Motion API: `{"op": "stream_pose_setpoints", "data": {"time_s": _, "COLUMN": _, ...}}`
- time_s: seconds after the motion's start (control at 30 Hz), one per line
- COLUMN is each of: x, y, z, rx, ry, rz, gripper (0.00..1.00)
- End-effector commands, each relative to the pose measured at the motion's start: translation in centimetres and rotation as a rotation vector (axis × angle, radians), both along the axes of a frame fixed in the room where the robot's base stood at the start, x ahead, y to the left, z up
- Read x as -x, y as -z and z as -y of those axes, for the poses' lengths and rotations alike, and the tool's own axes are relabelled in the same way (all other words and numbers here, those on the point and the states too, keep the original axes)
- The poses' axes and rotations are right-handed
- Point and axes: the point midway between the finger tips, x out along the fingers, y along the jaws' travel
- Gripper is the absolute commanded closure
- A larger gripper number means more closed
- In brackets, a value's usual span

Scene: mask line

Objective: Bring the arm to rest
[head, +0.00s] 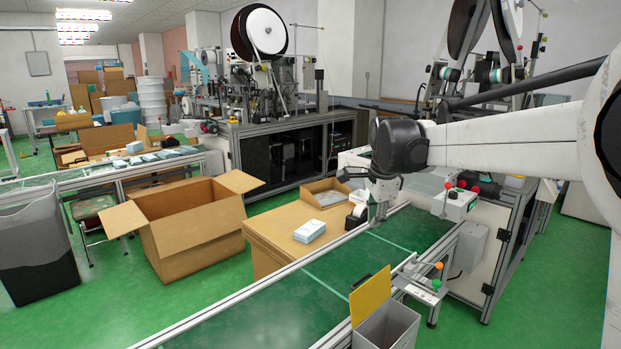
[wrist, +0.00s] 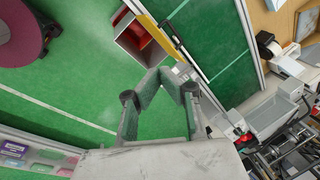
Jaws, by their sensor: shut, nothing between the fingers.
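My white arm (head: 500,138) reaches in from the right in the head view and bends down at a dark wrist joint. My gripper (head: 378,218) hangs from it above the green conveyor belt (head: 330,262). In the wrist view the two fingers of my gripper (wrist: 172,74) come together at their tips, with nothing between them. From the head view I cannot tell how high the tips are above the belt.
A grey bin with a yellow panel (head: 371,298) stands at the near belt edge. A wooden table with a blue-white pack (head: 309,231) and an open carton (head: 185,222) lie left of the belt. A control box with buttons (head: 454,203) stands just right of my gripper.

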Motion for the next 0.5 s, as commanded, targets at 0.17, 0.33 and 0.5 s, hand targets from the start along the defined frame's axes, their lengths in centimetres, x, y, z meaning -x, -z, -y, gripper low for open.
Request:
{"op": "stream_pose_setpoints", "data": {"time_s": 0.17, "x": 5.2, "y": -2.0, "z": 0.8, "rx": 0.05, "ry": -0.17, "rz": 0.049, "gripper": 1.0}}
{"op": "stream_pose_setpoints", "data": {"time_s": 0.33, "x": 9.9, "y": -3.1, "z": 1.4, "rx": 0.106, "ry": -0.331, "rz": 0.096, "gripper": 1.0}}
{"op": "stream_pose_setpoints", "data": {"time_s": 0.5, "x": 14.8, "y": -3.4, "z": 2.0, "rx": 0.172, "ry": -0.491, "rz": 0.14, "gripper": 1.0}}
